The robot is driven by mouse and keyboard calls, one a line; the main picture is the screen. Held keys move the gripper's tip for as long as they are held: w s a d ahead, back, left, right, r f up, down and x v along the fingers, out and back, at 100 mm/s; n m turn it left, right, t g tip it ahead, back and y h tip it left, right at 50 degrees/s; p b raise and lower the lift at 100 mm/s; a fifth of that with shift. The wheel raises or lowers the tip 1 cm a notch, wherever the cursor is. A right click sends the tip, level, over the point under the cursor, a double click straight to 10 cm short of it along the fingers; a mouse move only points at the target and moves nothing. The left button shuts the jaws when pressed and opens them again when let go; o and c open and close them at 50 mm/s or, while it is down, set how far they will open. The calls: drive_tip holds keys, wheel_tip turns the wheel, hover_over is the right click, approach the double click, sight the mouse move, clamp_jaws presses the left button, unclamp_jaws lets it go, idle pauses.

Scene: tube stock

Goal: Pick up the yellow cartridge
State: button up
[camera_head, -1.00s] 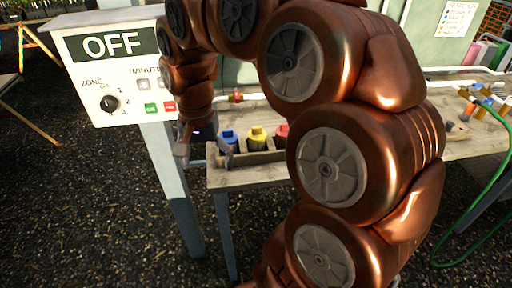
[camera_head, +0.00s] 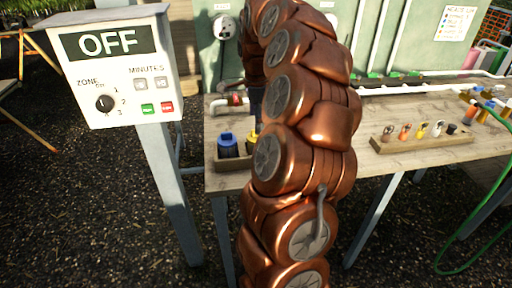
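A yellow cartridge (camera_head: 252,134) stands beside a blue-capped cartridge (camera_head: 228,147) in a wooden holder (camera_head: 228,164) at the left end of the bench. Only a sliver of the yellow one shows; my copper arm covers the rest. A dark part that seems to belong to my gripper (camera_head: 256,102) shows just above and behind it. My gripper's fingertips are hidden behind my arm, so I cannot tell their opening, any contact or whether anything is held.
A wooden strip (camera_head: 425,143) with several small coloured pieces lies on the bench (camera_head: 380,165) at right. A control box (camera_head: 122,75) reading OFF stands on a post at left. White pipes run along the back. A green hose (camera_head: 491,205) hangs at right.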

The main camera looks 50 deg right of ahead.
sight(256, 136)
drive_tip(key=shift+a+f+p, duration=0.1)
drive_tip(key=shift+f+p, duration=0.8)
drive_tip(key=shift+f, duration=2.25)
drive_tip(key=c, duration=1.3)
